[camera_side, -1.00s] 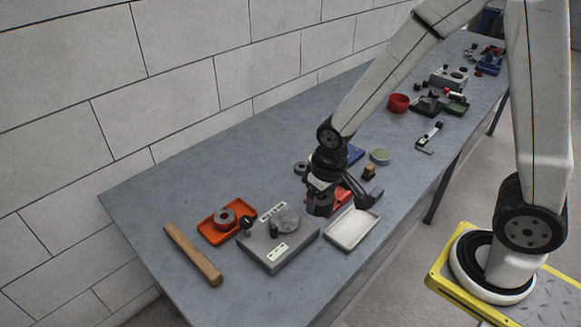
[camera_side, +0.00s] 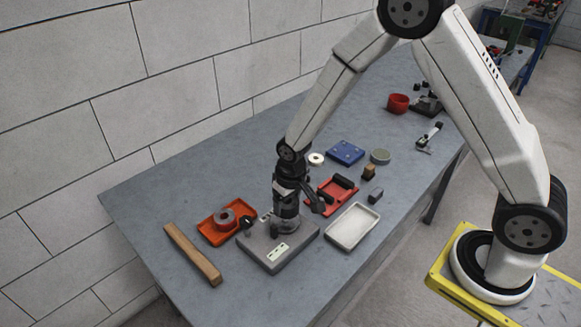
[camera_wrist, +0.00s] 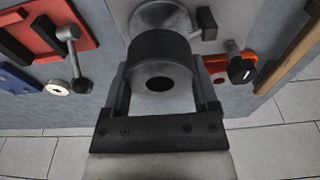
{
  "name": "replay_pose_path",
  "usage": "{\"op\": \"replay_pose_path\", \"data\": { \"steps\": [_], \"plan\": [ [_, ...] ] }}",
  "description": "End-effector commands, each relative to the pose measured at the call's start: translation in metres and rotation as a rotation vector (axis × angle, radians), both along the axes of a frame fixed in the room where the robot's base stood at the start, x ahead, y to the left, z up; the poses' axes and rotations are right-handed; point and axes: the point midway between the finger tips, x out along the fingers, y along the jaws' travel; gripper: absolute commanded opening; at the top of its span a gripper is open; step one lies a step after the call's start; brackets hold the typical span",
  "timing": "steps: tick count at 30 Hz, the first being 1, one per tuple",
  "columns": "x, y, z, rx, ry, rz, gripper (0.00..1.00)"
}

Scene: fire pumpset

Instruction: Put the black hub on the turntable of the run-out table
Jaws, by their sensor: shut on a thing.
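The run-out table is a grey block (camera_side: 268,252) with a pale label on its front, near the near end of the bench. Its round grey turntable (camera_side: 292,230) is partly hidden beneath my gripper and shows as a light disc (camera_wrist: 174,18) in the wrist view. My gripper (camera_side: 286,208) points down over the turntable. It is shut on the black hub (camera_wrist: 160,50), a dark cylinder with a central bore, held between both fingers. The hub lines up roughly with the turntable. I cannot tell whether they touch.
An orange tray (camera_side: 211,238) with a grey ring stands left of the run-out table, beside a wooden bar (camera_side: 192,254). A dial indicator (camera_wrist: 241,70) is close by. A red tray (camera_side: 322,191) and a white tray (camera_side: 344,241) are to the right.

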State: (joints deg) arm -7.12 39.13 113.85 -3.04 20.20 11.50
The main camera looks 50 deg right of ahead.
Motion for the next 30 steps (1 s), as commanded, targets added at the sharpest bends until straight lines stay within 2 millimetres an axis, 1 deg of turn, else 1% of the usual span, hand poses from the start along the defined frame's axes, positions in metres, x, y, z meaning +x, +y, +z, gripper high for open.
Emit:
{"op": "replay_pose_path", "data": {
  "steps": [11,14,22,25,30],
  "plan": [
    [0.005,0.000,-0.005,0.000,-0.002,0.000,0.00],
    [0.009,0.001,-0.010,0.000,-0.002,0.000,0.00],
    [0.008,0.001,-0.035,0.000,-0.001,0.001,0.00],
    [0.009,0.001,-0.039,0.000,-0.002,0.001,0.00],
    [0.009,0.001,-0.039,0.001,-0.003,0.000,0.00]
  ]
}}
